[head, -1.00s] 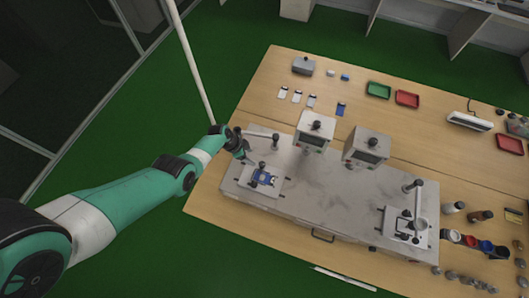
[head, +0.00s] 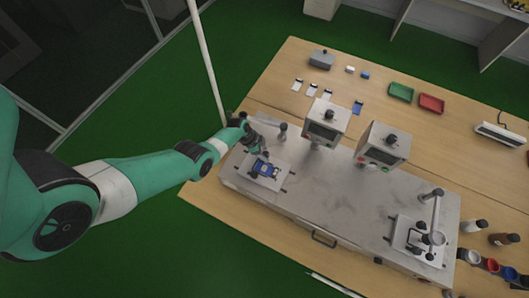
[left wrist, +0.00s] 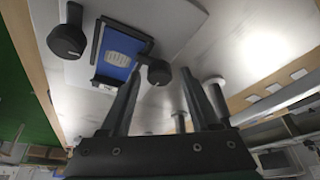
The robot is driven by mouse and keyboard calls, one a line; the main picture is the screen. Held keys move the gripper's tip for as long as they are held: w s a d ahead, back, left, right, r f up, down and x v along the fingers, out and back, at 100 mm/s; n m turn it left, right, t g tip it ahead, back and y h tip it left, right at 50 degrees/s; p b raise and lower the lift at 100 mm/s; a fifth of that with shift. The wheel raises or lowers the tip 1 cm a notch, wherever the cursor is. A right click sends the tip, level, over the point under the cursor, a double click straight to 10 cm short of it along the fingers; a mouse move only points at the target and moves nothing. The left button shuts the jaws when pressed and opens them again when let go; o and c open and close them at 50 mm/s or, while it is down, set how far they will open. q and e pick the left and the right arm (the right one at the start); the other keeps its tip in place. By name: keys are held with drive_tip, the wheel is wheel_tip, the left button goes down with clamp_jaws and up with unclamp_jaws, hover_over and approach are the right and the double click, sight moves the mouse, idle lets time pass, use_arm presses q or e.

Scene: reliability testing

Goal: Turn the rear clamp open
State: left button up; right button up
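A blue part (head: 265,169) sits in a small fixture on a white plate at the left end of the grey test bench. In the left wrist view the blue part (left wrist: 120,50) lies in a dark frame with two black clamp knobs beside it. One knob (left wrist: 158,72) shows between my fingertips; the other knob (left wrist: 67,40) stands at upper left. I cannot tell for sure which is the rear clamp, or whether a finger touches the nearer knob. My left gripper (head: 257,147) is over the fixture's back edge; in the wrist view its fingers (left wrist: 161,76) are apart. My right gripper is out of view.
A post with a dark top (head: 282,131) stands close to my left gripper. Two display boxes (head: 325,122) (head: 382,146) rise right of the fixture. A second fixture (head: 418,241) is at the bench's right end. The bench middle is clear.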

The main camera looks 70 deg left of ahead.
use_arm(q)
clamp_jaws()
drive_tip(key=shift+n, duration=0.4)
drive_tip(key=shift+d+n+y+p, duration=0.15)
drive_tip(key=shift+n+y+p, duration=0.45)
drive_tip(key=shift+n, duration=0.4)
drive_tip(key=n+y, duration=0.1)
drive_tip(key=n, duration=0.1)
drive_tip(key=shift+d+n, duration=0.15)
drive_tip(key=shift+n, duration=0.15)
drive_tip(key=n+y, duration=0.1)
drive_tip(key=n, duration=0.2)
drive_tip(key=shift+n, duration=0.3)
drive_tip(key=n, duration=0.2)
drive_tip(key=n+g+y+b, duration=0.1)
drive_tip(key=n, duration=0.1)
drive_tip(key=shift+w+d+f+n+y, duration=0.1)
drive_tip(key=shift+w+d+n+y, duration=0.1)
drive_tip(key=shift+n+y, duration=0.1)
drive_tip(key=n+g, duration=0.1)
drive_tip(key=n, duration=0.1)
drive_tip(key=n+g, duration=0.1)
drive_tip(key=n, duration=0.1)
drive_tip(key=shift+w+y, duration=0.1)
drive_tip(key=shift+y, duration=0.2)
drive_tip(key=shift+n, duration=0.3)
